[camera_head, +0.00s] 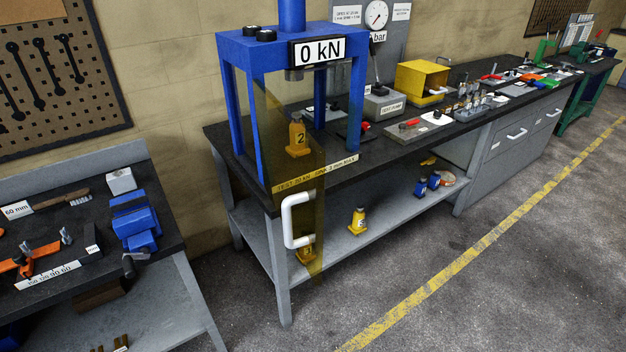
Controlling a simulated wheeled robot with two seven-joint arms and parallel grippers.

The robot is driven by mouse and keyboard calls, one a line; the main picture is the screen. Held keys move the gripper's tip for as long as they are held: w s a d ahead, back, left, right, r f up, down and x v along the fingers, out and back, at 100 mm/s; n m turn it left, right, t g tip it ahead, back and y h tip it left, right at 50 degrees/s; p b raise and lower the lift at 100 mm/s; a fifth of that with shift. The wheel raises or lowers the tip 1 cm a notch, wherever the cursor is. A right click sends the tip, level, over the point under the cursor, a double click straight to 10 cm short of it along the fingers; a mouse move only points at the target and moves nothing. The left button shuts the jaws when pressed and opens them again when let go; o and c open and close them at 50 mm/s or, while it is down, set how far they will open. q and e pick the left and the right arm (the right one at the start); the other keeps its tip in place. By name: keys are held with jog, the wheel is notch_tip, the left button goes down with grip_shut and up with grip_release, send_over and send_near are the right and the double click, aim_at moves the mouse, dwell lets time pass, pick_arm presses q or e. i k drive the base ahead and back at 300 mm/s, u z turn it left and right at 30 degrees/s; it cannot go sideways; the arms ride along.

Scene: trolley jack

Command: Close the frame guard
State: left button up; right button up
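The frame guard (270,140) is a see-through amber panel with a white handle (289,222). It hangs at the left side of the blue press frame (245,110) and stands swung out past the bench's front edge, so the press opening is uncovered. The press carries a sign (318,51) reading 0 kN. A yellow jack (296,139) marked 2 shows behind the amber panel. Neither of my grippers is in this view.
The dark-topped bench (400,155) runs to the right with a gauge, a yellow box (421,82) and several tools. Its lower shelf (340,240) holds small yellow and blue jacks. Another bench (60,280) with a blue vise (135,222) is at left. The floor in front is clear.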

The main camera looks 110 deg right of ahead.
aim_at(278, 183)
jog(key=z, duration=3.55)
jog(key=i, duration=1)
jog(key=k, duration=1)
jog(key=u, duration=2.1)
jog(key=i, duration=1.15)
jog(key=z, duration=1.95)
